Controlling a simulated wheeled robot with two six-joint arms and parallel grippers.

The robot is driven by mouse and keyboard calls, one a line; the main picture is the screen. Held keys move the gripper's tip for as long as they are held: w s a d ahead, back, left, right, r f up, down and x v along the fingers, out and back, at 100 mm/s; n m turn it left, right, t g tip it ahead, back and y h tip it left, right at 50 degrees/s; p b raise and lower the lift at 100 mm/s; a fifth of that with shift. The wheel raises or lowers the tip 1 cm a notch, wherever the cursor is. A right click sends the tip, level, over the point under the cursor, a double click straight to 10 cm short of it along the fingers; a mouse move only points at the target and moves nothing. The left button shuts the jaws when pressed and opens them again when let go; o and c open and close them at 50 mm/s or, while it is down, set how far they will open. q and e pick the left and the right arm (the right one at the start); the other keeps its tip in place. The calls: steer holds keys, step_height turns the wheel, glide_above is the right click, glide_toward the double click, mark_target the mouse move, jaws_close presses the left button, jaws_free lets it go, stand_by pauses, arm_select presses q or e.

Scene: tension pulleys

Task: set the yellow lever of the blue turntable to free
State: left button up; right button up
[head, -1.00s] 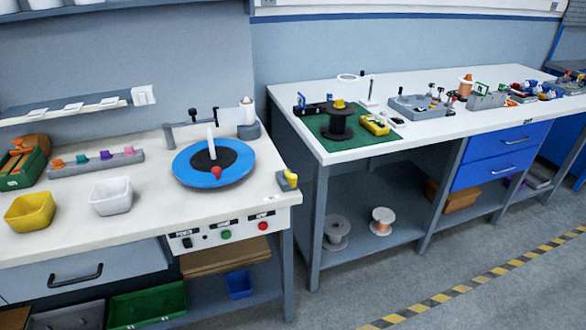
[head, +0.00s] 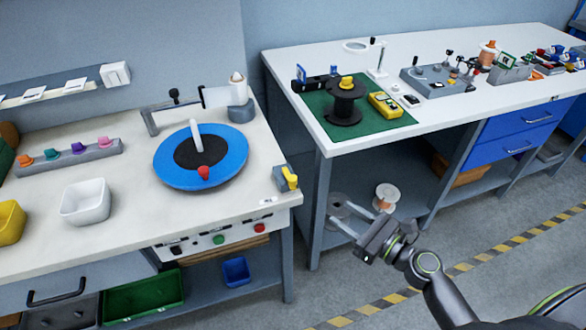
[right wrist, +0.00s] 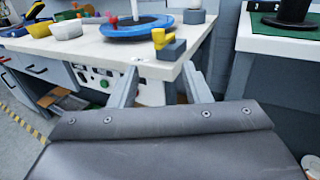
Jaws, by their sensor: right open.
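The blue turntable (head: 228,172) with a black centre, a white upright rod and a red knob sits on the left bench. The yellow lever (head: 291,179) is on a small grey block (head: 281,174) at the bench's front right corner. In the right wrist view the lever (right wrist: 159,38) stands beyond the fingers, with the turntable (right wrist: 115,31) behind it. My right gripper (head: 354,220) is open and empty, to the right of and lower than the lever in the head view, apart from it. My left gripper is not in view.
A white tub (head: 86,204) and a rail of coloured knobs (head: 68,158) lie left of the turntable. A grey arm fixture (head: 190,105) stands behind it. A second bench with a green mat (head: 385,125) is at right, across a narrow gap. Open floor lies in front.

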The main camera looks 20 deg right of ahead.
mark_target(296, 181)
steer(key=p+x, duration=0.3)
steer(key=x, duration=1.3)
steer(key=shift+r+p, duration=0.15)
steer(key=shift+p, duration=0.15)
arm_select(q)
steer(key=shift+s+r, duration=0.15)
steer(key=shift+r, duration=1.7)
arm_select(e)
steer(key=shift+w+a, duration=0.4)
steer(key=shift+w, duration=0.1)
steer(key=shift+c, duration=0.3)
jaws_close()
